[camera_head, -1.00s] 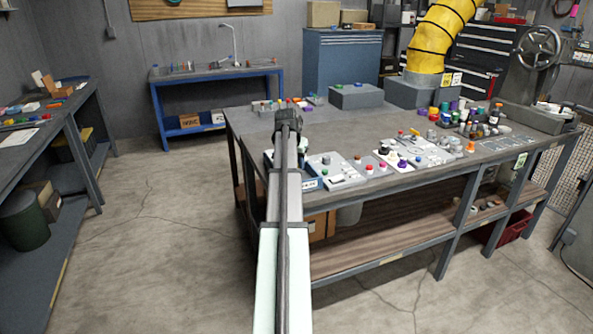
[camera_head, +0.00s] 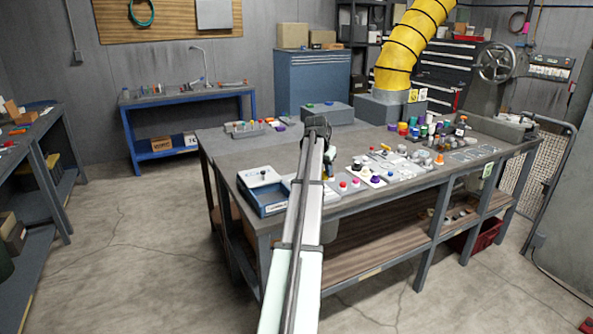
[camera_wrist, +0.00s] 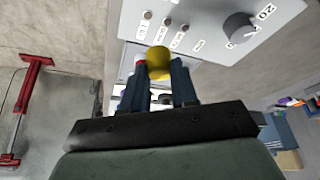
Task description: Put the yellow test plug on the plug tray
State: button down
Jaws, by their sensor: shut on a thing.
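My gripper (camera_head: 317,124) is over the main bench, seen from behind along my arm, so its fingers are mostly hidden in the head view. In the wrist view its two dark blue fingers (camera_wrist: 160,85) are shut on the yellow test plug (camera_wrist: 158,62), whose rounded yellow end shows between the tips.
A pale panel with a dark knob (camera_wrist: 238,27) lies close to the fingers in the wrist view. Coloured knobs and caps crowd the bench's (camera_head: 225,150) front and right. A rack of small parts (camera_head: 250,128) and a grey box (camera_head: 327,113) stand at the back. Its left part has clear room.

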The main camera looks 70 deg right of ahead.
jog(key=s+d+n, duration=0.1)
jog(key=s+d, duration=0.1)
jog(key=d, duration=0.7)
jog(key=s+d+n+t, duration=0.1)
jog(key=s+d, duration=0.1)
jog(key=d, duration=0.7)
jog(key=shift+s+n, duration=0.25)
jog(key=shift+n, duration=0.05)
jog(key=shift+f, duration=0.15)
jog(key=shift+f, duration=2.9)
jog(key=shift+f, duration=0.6)
jog(key=c, duration=0.8)
grip_release()
jog(key=shift+o, duration=0.5)
